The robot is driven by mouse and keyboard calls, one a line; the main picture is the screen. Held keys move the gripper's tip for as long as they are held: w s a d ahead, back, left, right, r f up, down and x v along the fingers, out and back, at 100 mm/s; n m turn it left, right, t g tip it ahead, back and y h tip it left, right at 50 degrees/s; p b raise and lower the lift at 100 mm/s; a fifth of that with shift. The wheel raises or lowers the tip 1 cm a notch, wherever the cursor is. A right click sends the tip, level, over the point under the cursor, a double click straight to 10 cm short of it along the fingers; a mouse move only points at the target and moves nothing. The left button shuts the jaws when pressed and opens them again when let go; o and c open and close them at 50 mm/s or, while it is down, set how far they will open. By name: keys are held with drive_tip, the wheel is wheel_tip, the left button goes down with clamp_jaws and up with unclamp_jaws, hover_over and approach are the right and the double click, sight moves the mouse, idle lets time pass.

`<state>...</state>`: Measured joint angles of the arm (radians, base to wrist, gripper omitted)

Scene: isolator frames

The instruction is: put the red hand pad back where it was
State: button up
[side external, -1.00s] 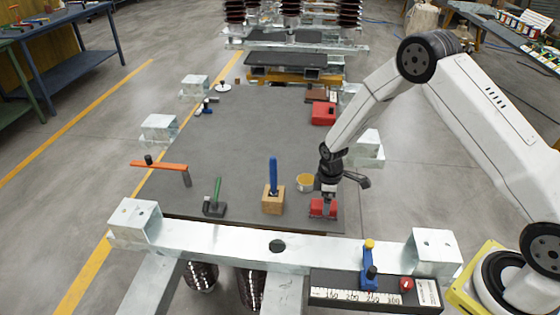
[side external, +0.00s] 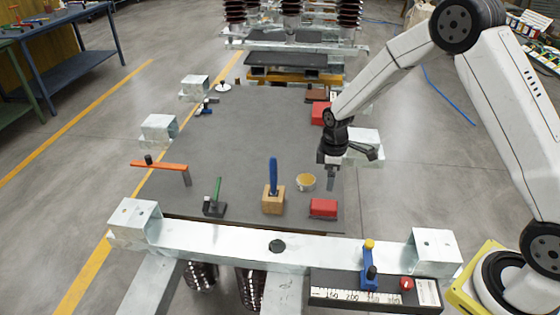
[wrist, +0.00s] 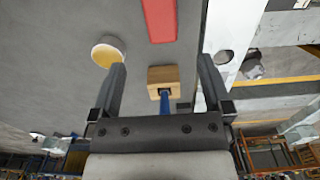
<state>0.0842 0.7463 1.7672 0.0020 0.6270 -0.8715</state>
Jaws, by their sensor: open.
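The red hand pad (side external: 323,208) lies on the grey board at its near right corner, beside the tan round dish and the wooden block. In the wrist view a red block, the pad (wrist: 159,20), shows at the top, beyond the fingertips. My gripper (side external: 331,186) is above and slightly behind the pad, apart from it. In the wrist view my gripper (wrist: 163,65) has its two fingers spread wide with nothing held between them.
A tan dish (side external: 306,182), a wooden block (side external: 273,203) with a blue handle, and a green-handled tool (side external: 215,201) stand left of the pad. A red box (side external: 321,112) sits farther back. A metal beam (side external: 220,242) runs along the near edge. The board's middle is clear.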

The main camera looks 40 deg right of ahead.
idle(0.5)
drive_tip(key=s+a+r+m+t, duration=0.1)
drive_tip(key=s+r+m, duration=0.3)
drive_tip(key=s, duration=0.5)
drive_tip(key=s+a+r+m+t, duration=0.1)
drive_tip(key=s+a+r+m, duration=0.2)
drive_tip(key=s, duration=0.6)
wheel_tip(320, 180, up, 3)
drive_tip(key=shift+f+m+t, duration=0.1)
drive_tip(key=shift+m+t, duration=0.2)
drive_tip(key=shift+m, duration=0.7)
